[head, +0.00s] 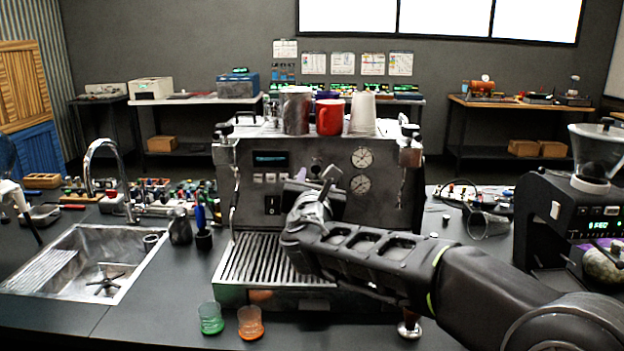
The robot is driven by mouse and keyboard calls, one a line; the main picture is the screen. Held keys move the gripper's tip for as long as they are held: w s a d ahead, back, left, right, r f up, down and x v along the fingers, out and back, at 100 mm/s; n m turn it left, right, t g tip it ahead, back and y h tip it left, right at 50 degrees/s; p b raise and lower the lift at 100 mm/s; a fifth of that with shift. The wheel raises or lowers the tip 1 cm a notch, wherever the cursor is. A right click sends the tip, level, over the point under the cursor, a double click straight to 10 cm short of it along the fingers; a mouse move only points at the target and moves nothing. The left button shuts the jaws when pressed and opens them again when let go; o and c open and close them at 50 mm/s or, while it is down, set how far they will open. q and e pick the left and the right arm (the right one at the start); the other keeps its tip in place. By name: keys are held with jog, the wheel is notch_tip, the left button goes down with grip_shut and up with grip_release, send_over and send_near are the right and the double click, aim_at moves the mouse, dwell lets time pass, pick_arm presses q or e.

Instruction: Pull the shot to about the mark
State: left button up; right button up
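The espresso machine (258,185) stands in the middle of the counter, with two round gauges (361,157), a small dark display (270,159) and buttons on its front. My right gripper (318,192) is in front of the machine's middle, above the drip tray (250,262). It hides the brewing area, and I cannot tell whether its fingers touch anything or are closed. A green glass (211,319) and an orange glass (250,322) stand on the counter in front of the tray. No cup under the machine, coffee flow or fill mark shows. My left gripper is not identifiable.
A steel sink (92,262) with a curved tap is at left. A grinder (568,215) stands at right. Cups, including a red mug (329,117), sit on top of the machine. A metal funnel-like cup (486,225) lies to its right. Bare counter (170,300) lies at front left.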

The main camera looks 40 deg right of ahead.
aim_at(316, 172)
jog(key=shift+a+n, duration=0.1)
jog(key=shift+n, duration=0.3)
jog(key=shift+w, duration=0.1)
jog(key=p+x, duration=0.2)
jog(key=x, duration=0.6)
grip_shut()
dwell(0.3)
dwell(1.0)
